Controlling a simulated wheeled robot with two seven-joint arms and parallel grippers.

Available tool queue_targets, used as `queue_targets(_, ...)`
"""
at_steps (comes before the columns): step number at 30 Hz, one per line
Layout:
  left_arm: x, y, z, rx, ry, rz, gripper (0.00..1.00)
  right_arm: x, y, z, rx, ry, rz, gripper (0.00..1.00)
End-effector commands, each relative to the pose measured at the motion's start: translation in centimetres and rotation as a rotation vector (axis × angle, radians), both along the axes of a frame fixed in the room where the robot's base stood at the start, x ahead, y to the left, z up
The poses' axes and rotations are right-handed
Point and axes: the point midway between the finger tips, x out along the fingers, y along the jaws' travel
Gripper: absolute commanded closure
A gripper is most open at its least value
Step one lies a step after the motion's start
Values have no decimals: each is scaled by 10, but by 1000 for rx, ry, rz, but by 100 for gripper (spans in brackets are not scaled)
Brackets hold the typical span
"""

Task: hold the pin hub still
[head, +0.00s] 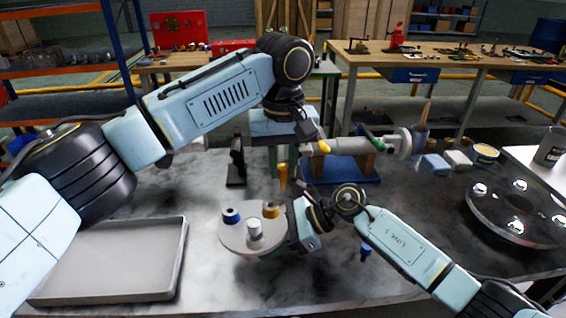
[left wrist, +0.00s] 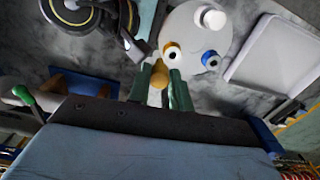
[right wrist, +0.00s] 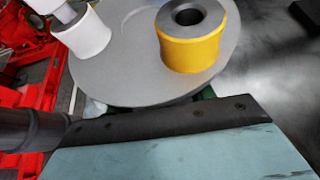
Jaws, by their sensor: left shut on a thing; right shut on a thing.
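The pin hub (head: 240,238) is a grey disc with a blue bush (head: 231,215), a yellow bush (head: 271,210) and a white bush (head: 254,229) standing on its face. It also shows in the left wrist view (left wrist: 190,35) and close up in the right wrist view (right wrist: 130,75). My right gripper (head: 292,232) is shut on the hub's right edge; its fingers are mostly hidden. My left gripper (head: 283,160) is above and behind the hub, pointing down, shut on a small orange-yellow piece (left wrist: 158,75). That piece appears apart from the hub.
A grey tray (head: 178,262) lies at the left. A shaft on a stand with a blue base (head: 345,172) is behind my grippers. A large disc with shiny studs (head: 515,235) lies at the right. A tin (head: 486,153) stands behind it. Bench is clear around the hub's front.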

Motion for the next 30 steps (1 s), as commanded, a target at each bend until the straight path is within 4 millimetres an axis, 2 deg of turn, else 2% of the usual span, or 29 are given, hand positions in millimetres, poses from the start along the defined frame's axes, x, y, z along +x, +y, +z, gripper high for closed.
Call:
queue_targets(13,0,0,1,0,-1,1,100,1,-1,0,-1,-3,-3,100)
queue_targets(21,3,27,25,0,-4,72,100,1,-1,0,-1,-3,-3,100)
queue_targets(30,2,26,25,-1,0,74,100,1,-1,0,-1,-3,-3,100)
